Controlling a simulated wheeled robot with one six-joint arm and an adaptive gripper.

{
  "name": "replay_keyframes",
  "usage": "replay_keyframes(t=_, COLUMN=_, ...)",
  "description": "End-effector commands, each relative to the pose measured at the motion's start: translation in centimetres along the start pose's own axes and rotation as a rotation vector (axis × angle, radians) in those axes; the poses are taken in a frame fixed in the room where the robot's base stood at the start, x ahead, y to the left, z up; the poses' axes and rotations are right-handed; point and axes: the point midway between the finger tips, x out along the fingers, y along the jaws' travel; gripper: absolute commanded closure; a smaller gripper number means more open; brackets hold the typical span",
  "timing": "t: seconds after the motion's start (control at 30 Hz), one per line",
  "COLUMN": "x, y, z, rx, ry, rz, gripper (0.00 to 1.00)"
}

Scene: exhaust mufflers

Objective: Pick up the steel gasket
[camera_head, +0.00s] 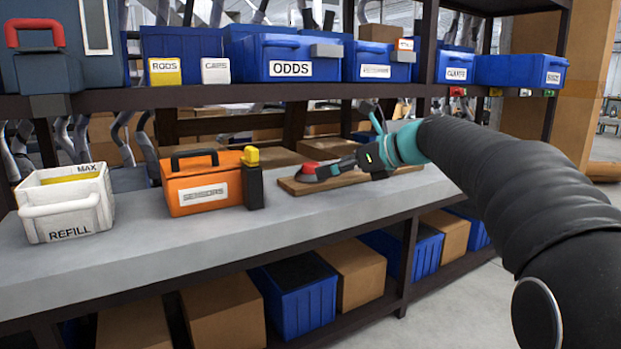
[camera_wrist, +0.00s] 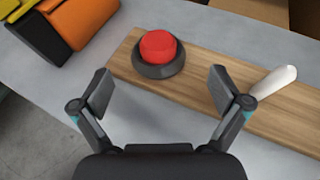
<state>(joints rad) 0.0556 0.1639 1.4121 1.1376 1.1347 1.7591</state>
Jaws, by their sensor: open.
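A wooden board (camera_wrist: 215,85) lies on the grey bench. On it sits a round red piece (camera_wrist: 158,47) with a dark grey ring or base (camera_wrist: 158,70) around its foot. I cannot tell whether that ring is the steel gasket; no other gasket is plain to see. My gripper (camera_wrist: 160,90) is open and empty, its fingers spread to either side just short of the red piece. In the head view the red piece (camera_head: 309,168) shows left of my gripper (camera_head: 338,168). A white rounded piece (camera_wrist: 274,81) lies on the board beyond my right finger.
An orange SENSORS toolbox (camera_head: 205,182) and a black-and-yellow item (camera_head: 253,180) stand left of the board. A white REFILL bin (camera_head: 65,205) is farther left. A shelf (camera_head: 200,98) with blue bins (camera_head: 272,57) overhangs the bench. The front bench strip is clear.

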Motion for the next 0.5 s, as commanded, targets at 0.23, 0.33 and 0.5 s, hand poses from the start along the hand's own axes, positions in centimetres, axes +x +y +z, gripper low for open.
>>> replay_keyframes(t=0.23, x=3.5, y=0.4, z=-0.3, rx=-0.001, ry=0.001, rz=0.002, gripper=0.01)
replay_keyframes(t=0.33, x=3.7, y=0.4, z=-0.1, rx=-0.001, ry=0.0, rz=0.001, gripper=0.01)
replay_keyframes(t=0.5, x=3.7, y=0.4, z=-0.1, rx=-0.001, ry=0.0, rz=0.0, gripper=0.03)
